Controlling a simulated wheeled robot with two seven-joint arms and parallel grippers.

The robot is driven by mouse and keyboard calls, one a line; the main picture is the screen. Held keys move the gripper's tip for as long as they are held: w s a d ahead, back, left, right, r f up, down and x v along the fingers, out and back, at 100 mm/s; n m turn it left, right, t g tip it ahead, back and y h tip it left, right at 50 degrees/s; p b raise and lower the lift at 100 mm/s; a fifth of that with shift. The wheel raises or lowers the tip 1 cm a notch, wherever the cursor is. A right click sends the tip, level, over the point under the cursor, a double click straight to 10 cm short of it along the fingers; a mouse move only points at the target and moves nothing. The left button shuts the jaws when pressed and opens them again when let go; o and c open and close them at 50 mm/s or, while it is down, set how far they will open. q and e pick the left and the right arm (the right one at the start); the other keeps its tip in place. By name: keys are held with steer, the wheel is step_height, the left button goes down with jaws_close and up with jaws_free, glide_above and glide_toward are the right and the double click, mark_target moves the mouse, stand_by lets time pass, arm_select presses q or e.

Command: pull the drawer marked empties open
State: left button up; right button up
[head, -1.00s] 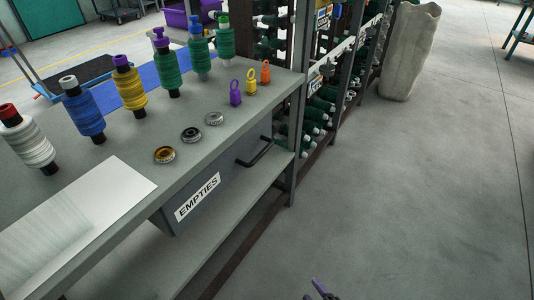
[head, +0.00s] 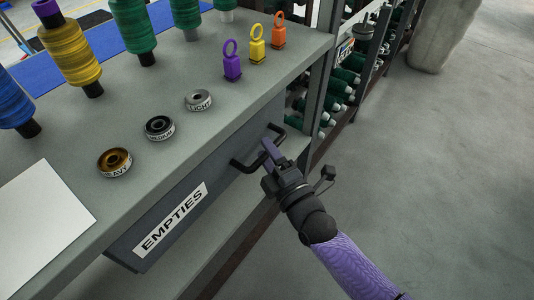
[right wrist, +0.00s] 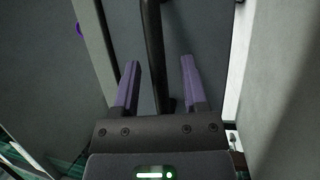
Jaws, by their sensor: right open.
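The drawer marked EMPTIES (head: 140,240) is a dark grey front under the grey bench top, with a white label (head: 171,220). It looks shut. Its black bar handle (head: 243,166) sits at the right part of the front. My right gripper (head: 268,148) is at the handle. In the right wrist view, its two purple fingers (right wrist: 158,84) stand apart, with the black handle bar (right wrist: 154,50) running between them. The fingers do not appear closed on the bar; a gap shows on each side. My left gripper is not in view.
A lower shelf runs beneath the drawer. The floor (head: 430,170) at right is clear.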

steer(key=shift+w+a, duration=0.1)
steer(key=shift+w, duration=0.05)
jaws_close()
stand_by(0.9)
stand_by(0.4)
